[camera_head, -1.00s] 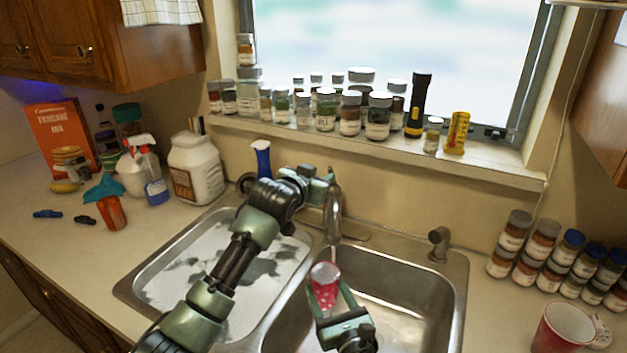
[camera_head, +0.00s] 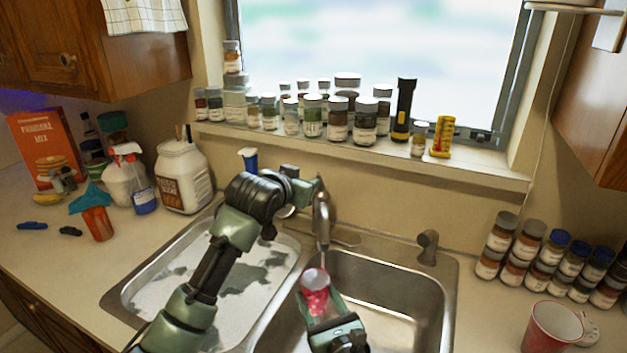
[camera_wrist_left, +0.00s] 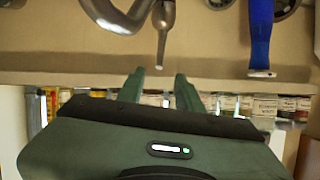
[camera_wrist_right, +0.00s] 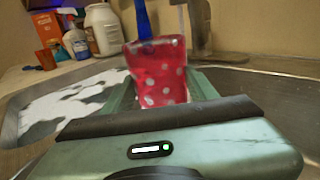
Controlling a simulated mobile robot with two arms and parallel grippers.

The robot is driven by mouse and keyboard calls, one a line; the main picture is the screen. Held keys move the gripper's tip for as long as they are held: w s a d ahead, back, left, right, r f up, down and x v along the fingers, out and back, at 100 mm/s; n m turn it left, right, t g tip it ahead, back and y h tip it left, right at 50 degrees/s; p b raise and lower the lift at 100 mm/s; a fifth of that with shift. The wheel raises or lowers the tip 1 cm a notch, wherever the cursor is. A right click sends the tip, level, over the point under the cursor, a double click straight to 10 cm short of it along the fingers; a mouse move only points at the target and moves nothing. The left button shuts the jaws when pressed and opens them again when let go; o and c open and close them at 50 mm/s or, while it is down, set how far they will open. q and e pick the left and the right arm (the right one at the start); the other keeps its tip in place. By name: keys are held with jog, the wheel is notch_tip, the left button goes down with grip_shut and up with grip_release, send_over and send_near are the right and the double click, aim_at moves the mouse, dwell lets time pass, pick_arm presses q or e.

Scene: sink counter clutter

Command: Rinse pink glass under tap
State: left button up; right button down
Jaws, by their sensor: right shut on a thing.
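The pink glass (camera_head: 315,298) with white dots is upright, mouth up, just below the tap's spout (camera_head: 322,222) over the right basin. My right gripper (camera_head: 322,306) is shut around it. The right wrist view shows the glass (camera_wrist_right: 159,78) between the fingers. My left gripper (camera_head: 312,186) is behind the spout, at the tap's top. In the left wrist view its fingers (camera_wrist_left: 160,82) stand apart, with a thin metal lever (camera_wrist_left: 164,40) ending near the gap between the tips. Whether they touch it, and whether water runs, I cannot tell.
The left basin (camera_head: 190,272) holds whitish, patchy content. Jars and a black flashlight (camera_head: 403,110) line the windowsill. A blue-handled item (camera_head: 249,160) stands behind the sink. Spray bottles crowd the left counter; stacked jars and a red mug (camera_head: 552,328) stand on the right.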

aim_at(317, 177)
pick_arm(q)
jog(key=x, duration=1.2)
grip_shut()
dwell(1.4)
